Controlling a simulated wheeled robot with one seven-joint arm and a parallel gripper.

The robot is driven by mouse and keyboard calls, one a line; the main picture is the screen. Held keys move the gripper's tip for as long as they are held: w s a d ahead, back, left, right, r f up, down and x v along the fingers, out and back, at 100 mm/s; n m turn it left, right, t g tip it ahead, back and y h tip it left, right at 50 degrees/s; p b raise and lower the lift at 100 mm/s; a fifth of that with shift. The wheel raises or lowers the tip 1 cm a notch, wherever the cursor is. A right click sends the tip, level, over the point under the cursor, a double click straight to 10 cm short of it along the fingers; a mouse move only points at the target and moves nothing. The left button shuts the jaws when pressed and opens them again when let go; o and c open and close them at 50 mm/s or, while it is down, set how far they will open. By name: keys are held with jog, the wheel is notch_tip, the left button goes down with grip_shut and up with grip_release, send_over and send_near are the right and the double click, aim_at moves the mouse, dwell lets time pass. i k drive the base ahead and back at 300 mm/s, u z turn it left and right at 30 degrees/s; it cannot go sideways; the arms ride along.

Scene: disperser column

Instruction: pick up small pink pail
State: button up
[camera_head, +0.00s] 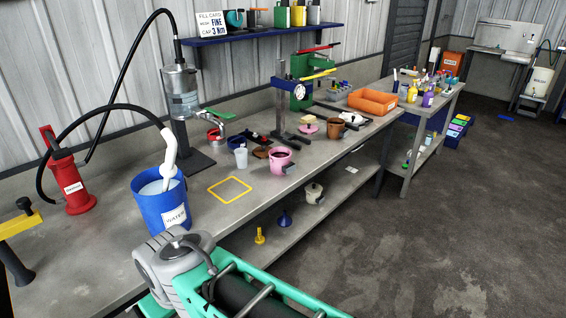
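The small pink pail (280,160) stands upright on the grey workbench near its front edge, right of a yellow square outline. It has a dark handle or tab at its lower right side.
A blue water bucket (160,199) with a hose stands left of the yellow outline (230,189). An orange bin (372,101) is farther right. Open floor lies right.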

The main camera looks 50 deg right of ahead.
aim_at(282, 163)
jog(key=z, duration=2.65)
jog(key=i, duration=1.6)
jog(key=u, duration=4.05)
